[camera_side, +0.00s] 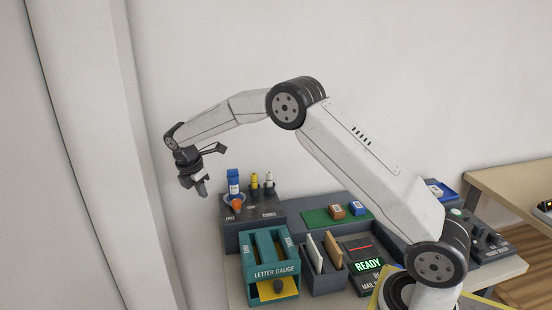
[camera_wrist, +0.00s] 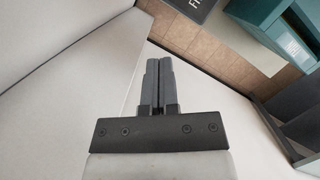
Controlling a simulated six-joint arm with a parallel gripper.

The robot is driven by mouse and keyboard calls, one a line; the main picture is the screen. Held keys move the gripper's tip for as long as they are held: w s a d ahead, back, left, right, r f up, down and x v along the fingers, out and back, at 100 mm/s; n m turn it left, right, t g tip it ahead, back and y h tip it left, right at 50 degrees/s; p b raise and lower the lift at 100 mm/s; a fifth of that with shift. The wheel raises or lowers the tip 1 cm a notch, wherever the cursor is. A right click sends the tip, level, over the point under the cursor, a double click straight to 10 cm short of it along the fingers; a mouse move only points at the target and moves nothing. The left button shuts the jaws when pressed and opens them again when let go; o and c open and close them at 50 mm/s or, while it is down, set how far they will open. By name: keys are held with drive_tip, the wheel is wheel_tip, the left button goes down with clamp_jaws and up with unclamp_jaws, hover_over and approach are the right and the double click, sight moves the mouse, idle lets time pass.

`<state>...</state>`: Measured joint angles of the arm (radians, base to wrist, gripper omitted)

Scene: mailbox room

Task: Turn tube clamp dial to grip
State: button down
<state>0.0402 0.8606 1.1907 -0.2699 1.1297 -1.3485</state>
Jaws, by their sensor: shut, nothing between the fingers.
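My gripper (camera_side: 202,189) hangs at the left in the side view, pointing down, left of the dark back-left station (camera_side: 240,220) and above its top. In the wrist view its two grey fingers (camera_wrist: 159,82) lie side by side, shut and empty. The station holds a blue container (camera_side: 233,183), a small orange part (camera_side: 237,206) and upright tubes with yellow (camera_side: 254,184) and white tops. I cannot tell which part is the tube clamp dial.
A teal letter gauge box (camera_side: 270,271) stands in front of the station, beside a dark envelope holder (camera_side: 323,276) and a lit READY display (camera_side: 368,265). A green mat (camera_side: 325,217) carries small blocks. A pale wall column (camera_side: 90,150) is left of my gripper.

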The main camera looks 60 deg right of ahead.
drive_tip(key=shift+v, duration=1.45)
drive_tip(key=c, duration=1)
unclamp_jaws()
drive_tip(key=o, duration=0.3)
drive_tip(key=shift+s+d, duration=0.1)
drive_tip(key=shift+d, duration=0.15)
drive_tip(key=o, duration=0.4)
drive_tip(key=shift+s+d+m, duration=0.25)
drive_tip(key=shift+d+m, duration=0.2)
drive_tip(key=shift+m, duration=0.05)
drive_tip(key=m+y, duration=0.3)
drive_tip(key=m, duration=0.3)
hover_over(236, 201)
drive_tip(key=shift+f+t, duration=0.25)
drive_tip(key=shift+t, duration=0.05)
drive_tip(key=shift+f, duration=0.2)
drive_tip(key=shift+f, duration=3.75)
